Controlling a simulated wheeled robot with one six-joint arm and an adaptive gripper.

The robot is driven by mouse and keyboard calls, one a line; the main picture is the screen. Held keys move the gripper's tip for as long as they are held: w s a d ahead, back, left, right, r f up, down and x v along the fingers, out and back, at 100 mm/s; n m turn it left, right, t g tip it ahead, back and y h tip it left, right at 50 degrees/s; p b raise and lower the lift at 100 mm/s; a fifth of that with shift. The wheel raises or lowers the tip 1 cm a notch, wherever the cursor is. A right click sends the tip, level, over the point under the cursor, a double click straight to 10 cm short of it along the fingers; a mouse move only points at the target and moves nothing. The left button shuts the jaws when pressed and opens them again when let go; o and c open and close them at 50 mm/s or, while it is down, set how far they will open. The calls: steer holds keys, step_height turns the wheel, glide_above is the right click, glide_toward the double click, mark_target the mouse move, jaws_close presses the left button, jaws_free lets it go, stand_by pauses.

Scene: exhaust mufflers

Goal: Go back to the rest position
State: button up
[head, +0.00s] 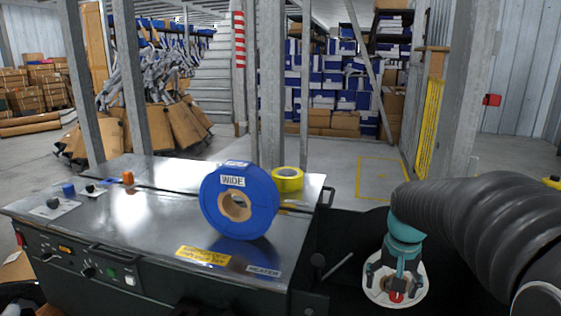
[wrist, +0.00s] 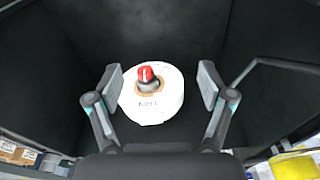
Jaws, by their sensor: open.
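My gripper (head: 396,272) points down on the right of the head view, over a white roll (head: 378,294). The wrist view shows the two fingers of my gripper (wrist: 160,88) spread apart with a gap to either side of the white roll (wrist: 150,110). The roll is marked with "THIN", and a red-topped peg (wrist: 147,77) stands in its brown core. The red tip (head: 396,297) also shows in the head view. Nothing is held between the fingers. The exact height of the fingertips above the roll is hard to tell.
A blue roll (head: 212,208) labelled "WIDE" stands upright on the metal-topped machine (head: 130,215), with a yellow roll (head: 287,184) behind it. Dark walls (wrist: 70,60) surround the white roll. Grey posts (head: 271,90) rise behind the machine. Open floor (head: 340,160) lies beyond.

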steer(key=s+a+r+n+t, duration=0.2)
steer(key=s+a, duration=0.2)
steer(key=s, duration=0.5)
steer(key=s+a+r+n+t, duration=0.1)
steer(key=s+a, duration=0.3)
steer(key=s, duration=0.5)
steer(key=shift+s+a+r+n+t, duration=0.25)
steer(key=shift+s+r+n+t, duration=0.1)
steer(key=shift+n+t, duration=0.2)
